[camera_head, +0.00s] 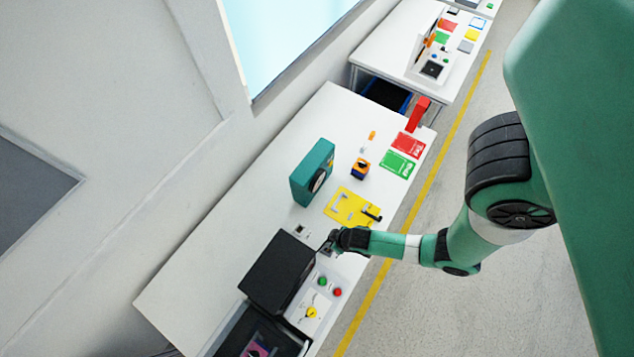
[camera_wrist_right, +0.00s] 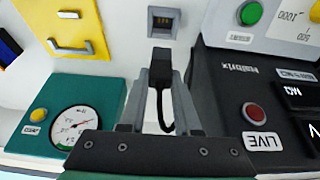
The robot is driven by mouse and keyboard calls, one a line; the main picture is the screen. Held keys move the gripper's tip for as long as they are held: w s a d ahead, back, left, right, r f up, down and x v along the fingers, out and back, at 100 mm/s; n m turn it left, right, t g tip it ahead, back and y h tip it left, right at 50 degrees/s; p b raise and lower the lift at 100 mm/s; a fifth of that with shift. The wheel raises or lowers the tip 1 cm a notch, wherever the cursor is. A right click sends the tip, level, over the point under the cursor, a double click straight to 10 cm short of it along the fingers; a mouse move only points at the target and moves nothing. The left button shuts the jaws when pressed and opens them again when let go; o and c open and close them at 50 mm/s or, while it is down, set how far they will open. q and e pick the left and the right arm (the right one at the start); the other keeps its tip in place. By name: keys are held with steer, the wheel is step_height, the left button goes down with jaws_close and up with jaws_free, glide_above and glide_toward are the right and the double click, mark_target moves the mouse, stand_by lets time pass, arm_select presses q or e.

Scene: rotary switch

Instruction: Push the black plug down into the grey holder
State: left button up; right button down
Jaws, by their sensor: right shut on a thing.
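The black plug (camera_wrist_right: 162,62) shows at the middle of the right wrist view, with a black cable curving down from it. My right gripper (camera_wrist_right: 163,82) is shut on the plug between its two grey fingers. The grey holder (camera_wrist_right: 154,30) is a small square block with a dark opening, just above the plug in that view. In the head view my right gripper (camera_head: 335,243) is over the white table, and the plug is too small to make out. My left gripper is not in view.
A black box (camera_head: 278,272) and a button panel (camera_head: 323,296) stand close beside the right gripper. A yellow plate (camera_head: 345,205) and a teal gauge box (camera_head: 308,172) lie farther up the table (camera_head: 205,262). The table's back left is clear.

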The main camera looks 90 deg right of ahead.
steer(key=shift+f+b, duration=2.35)
steer(key=shift+f, duration=0.45)
steer(key=shift+f+b, duration=1.4)
steer(key=shift+f, duration=0.2)
steer(key=c, duration=0.5)
jaws_free()
steer(key=shift+c, duration=0.2)
steer(key=p+v, duration=0.3)
steer(key=v, duration=0.8)
steer(key=shift+s+r+p, duration=0.15)
steer(key=shift+r+p, duration=0.1)
steer(key=shift+p, duration=0.15)
